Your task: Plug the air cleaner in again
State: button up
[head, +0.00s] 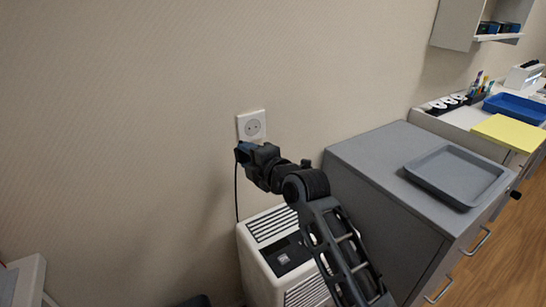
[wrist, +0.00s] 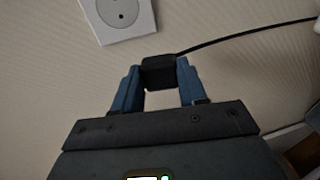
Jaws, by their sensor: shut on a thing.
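A white wall socket (head: 252,125) with a round recess and two holes is on the beige wall. It also shows at the top left of the wrist view (wrist: 122,16). My gripper (wrist: 160,76) is shut on a black plug (wrist: 158,72), held between its blue fingers. The plug is apart from the socket, just below it in the head view. Its pins are not visible. A black cord (wrist: 240,35) runs from the plug to the right in the wrist view. In the head view the cord (head: 236,195) hangs down toward the white air cleaner (head: 262,248) on the floor.
A grey cabinet (head: 375,145) with a grey tray (head: 455,175) on top stands right of the air cleaner. Farther right is a counter with a blue tray (head: 515,108) and a yellow sheet or pad (head: 510,132). The wall around the socket is clear.

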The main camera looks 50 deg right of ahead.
jog(key=m+t+h+b, duration=0.1)
jog(key=t+h+b, duration=0.1)
send_near(254, 128)
jog(key=shift+s+a+r, duration=0.3)
jog(key=shift+r, duration=0.05)
jog(key=shift+w, duration=0.15)
jog(key=shift+p+x, duration=0.6)
jog(key=shift+x, duration=2.15)
jog(key=shift+f, duration=0.15)
jog(key=shift+d+g+b, duration=0.15)
jog(key=shift+g+b, duration=0.15)
jog(key=shift+b, duration=0.05)
jog(key=shift+b, duration=0.75)
jog(key=shift+w+d, duration=0.15)
jog(key=shift+w, duration=0.35)
